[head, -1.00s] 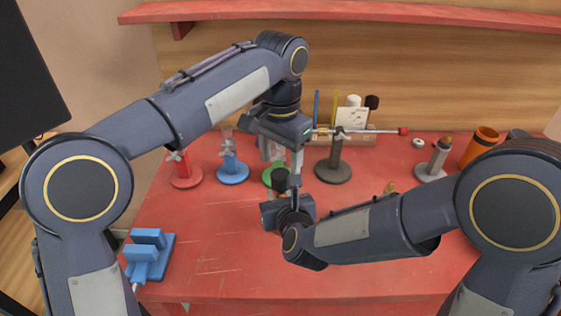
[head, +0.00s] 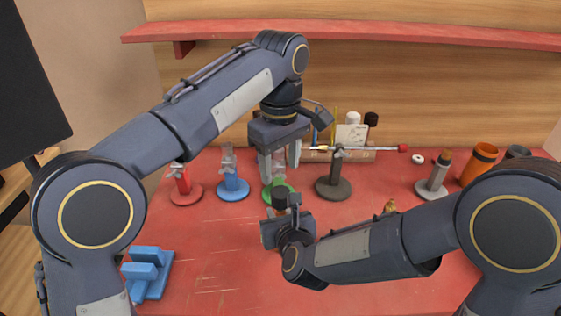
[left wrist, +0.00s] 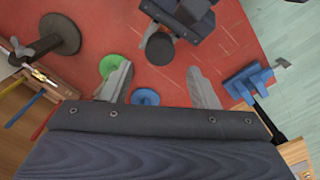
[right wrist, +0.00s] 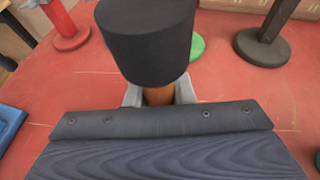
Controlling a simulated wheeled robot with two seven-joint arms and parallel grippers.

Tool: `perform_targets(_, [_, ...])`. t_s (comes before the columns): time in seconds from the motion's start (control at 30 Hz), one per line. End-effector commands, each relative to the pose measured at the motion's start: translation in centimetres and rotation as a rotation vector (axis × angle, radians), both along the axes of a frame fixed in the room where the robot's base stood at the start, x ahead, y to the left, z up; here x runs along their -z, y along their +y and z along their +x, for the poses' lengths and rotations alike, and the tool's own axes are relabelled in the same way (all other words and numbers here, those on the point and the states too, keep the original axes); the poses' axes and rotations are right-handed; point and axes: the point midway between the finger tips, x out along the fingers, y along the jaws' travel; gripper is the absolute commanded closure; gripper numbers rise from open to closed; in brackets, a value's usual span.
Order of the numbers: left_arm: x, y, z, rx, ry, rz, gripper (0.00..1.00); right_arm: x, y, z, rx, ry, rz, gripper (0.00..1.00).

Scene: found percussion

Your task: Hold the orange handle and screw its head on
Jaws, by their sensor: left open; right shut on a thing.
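My right gripper (head: 284,222) is shut on the orange handle (right wrist: 158,96), low over the middle of the red table. The handle is mostly hidden by the fingers and by the dark cylindrical head (right wrist: 148,40) above it. The head sits at the handle's top end; whether its thread is tight I cannot tell. In the left wrist view the head (left wrist: 160,48) shows as a dark disc beside the right gripper (left wrist: 187,18). My left gripper (head: 279,160) is open and empty, above and behind the head, its fingers (left wrist: 160,85) spread apart.
Red (head: 184,192), blue (head: 232,186), green (head: 278,190) and dark (head: 333,188) stands line the back. A thin rod (head: 370,149) lies across the dark one. A blue cradle (head: 148,275) is at left, an orange cup (head: 479,162) at right. A red shelf (head: 350,33) runs above.

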Motion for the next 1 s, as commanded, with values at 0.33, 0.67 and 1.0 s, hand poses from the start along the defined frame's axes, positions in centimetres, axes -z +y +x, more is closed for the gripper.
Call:
perform_targets(0.33, [-0.1,0.0,0.0,-0.043,-0.001,-0.001,0.45,0.0,0.0,0.0,0.0,-0.001,0.0,1.0])
perform_targets(0.67, [2.4,0.0,-0.1,-0.042,0.002,0.001,0.45,0.0,0.0,0.0,0.0,-0.001,0.0,1.0])
perform_targets(1.0, [7.1,0.0,0.0,-0.042,0.001,0.0,0.45,0.0,0.0,0.0,0.0,-0.001,0.0,1.0])
